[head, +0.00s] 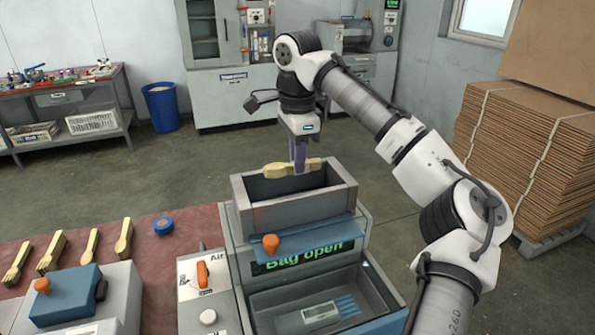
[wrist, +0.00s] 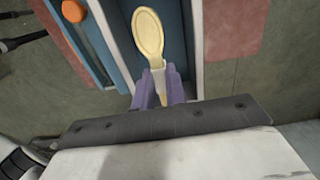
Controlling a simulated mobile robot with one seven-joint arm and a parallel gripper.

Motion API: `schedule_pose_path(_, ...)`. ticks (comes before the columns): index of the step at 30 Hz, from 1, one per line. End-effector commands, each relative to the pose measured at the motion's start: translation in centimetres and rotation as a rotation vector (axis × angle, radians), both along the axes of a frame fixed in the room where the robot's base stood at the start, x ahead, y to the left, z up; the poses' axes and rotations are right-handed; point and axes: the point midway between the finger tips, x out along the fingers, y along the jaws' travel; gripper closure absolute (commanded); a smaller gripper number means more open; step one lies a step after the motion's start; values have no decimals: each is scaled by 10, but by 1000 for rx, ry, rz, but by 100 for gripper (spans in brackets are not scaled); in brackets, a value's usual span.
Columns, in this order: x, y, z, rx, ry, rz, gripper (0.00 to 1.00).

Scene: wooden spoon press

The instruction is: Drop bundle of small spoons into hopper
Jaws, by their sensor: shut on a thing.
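My gripper (head: 299,165) is shut on a bundle of small wooden spoons (head: 281,170), held roughly level across the fingers. In the head view the bundle appears over the open top of the grey hopper (head: 262,213), near its far rim; the exact height above it is hard to tell. In the wrist view the purple fingers (wrist: 160,90) grip the spoons (wrist: 148,38) by the handle, with the pale oval spoon head pointing up in the picture. The inside bottom of the hopper is hidden in the head view.
The machine under the hopper has a "Bag open" display (head: 303,257), an orange knob (head: 270,243) and a lower tray (head: 377,302). More wooden utensils (head: 57,247) and a blue tape roll (head: 163,225) lie on the red mat at left. A cardboard stack (head: 530,150) stands at right.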

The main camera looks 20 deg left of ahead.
Motion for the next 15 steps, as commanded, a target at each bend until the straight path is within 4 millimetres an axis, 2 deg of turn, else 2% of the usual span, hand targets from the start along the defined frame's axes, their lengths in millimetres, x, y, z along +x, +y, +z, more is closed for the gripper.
schedule_pose_path(7,0,-1,-31,-1,1,-1,100)
schedule_pose_path(15,0,0,-35,1,1,-1,100)
